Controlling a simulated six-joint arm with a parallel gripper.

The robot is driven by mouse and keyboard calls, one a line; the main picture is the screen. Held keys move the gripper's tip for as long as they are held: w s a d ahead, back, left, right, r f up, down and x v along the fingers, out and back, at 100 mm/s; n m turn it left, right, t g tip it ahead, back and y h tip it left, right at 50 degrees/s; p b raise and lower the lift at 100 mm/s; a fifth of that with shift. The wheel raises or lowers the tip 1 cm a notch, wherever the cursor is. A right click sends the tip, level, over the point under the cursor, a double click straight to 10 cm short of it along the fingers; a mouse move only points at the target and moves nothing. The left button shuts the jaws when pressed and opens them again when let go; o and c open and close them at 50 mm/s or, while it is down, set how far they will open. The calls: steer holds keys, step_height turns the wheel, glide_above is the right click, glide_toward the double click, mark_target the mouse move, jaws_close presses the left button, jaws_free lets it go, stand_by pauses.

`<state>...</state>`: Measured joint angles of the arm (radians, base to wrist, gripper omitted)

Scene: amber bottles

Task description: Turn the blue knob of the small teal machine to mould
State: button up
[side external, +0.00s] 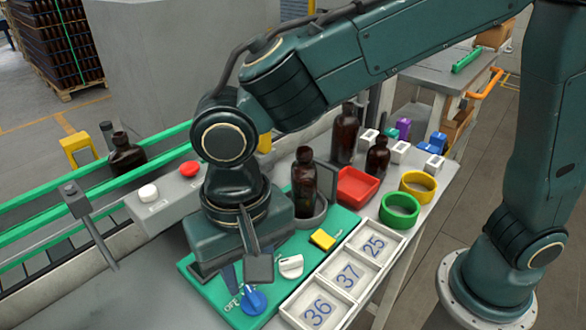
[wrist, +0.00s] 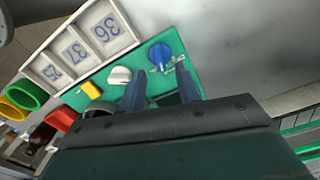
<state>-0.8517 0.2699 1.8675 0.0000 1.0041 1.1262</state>
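The small teal machine shows as a flat green-teal panel (side external: 343,220) below my gripper, and also in the wrist view (wrist: 174,38). In the wrist view the blue knob (wrist: 160,55) lies just beyond and between my fingertips, apparently untouched. My gripper (side external: 240,284) points down over the panel. In the wrist view the two blue fingers of my gripper (wrist: 160,74) are apart with nothing between them.
A white knob (side external: 290,266) and a yellow block (side external: 322,240) are on the panel close by. A white numbered tray (side external: 335,300) runs along its right side. A brown bottle (side external: 305,183) stands behind. Grey table (side external: 130,300) is clear at front left.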

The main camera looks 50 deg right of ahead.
mark_target(252, 294)
steer(key=shift+f, duration=2.25)
jaws_close()
